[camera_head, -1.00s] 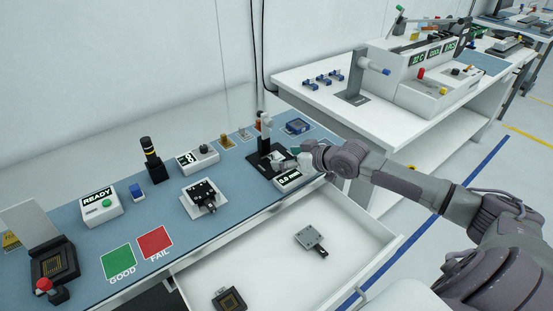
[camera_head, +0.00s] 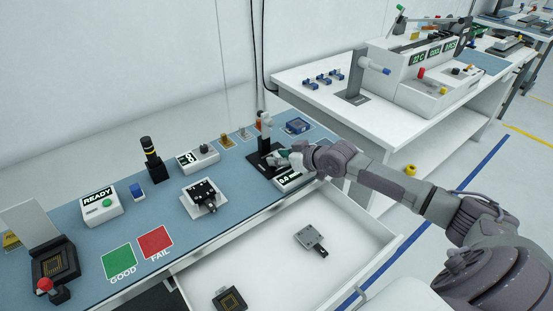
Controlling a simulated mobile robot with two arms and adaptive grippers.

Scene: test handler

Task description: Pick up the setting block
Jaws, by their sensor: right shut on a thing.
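My right gripper (camera_head: 284,157) reaches in from the right to the black gauge stand (camera_head: 265,150) at the far right part of the blue mat. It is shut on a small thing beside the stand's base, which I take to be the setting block. My fingers hide most of it, so its shape and whether it touches the stand cannot be told. A display box reading about 0.0 mm (camera_head: 288,180) sits just in front of the gripper. My left gripper is not in view.
An open white drawer (camera_head: 345,215) below the mat holds a grey plate with a handle (camera_head: 309,238) and a dark socket part (camera_head: 230,300). A black fixture (camera_head: 203,195), a READY box (camera_head: 101,206) and green (camera_head: 118,260) and red (camera_head: 155,241) pads lie to the left.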

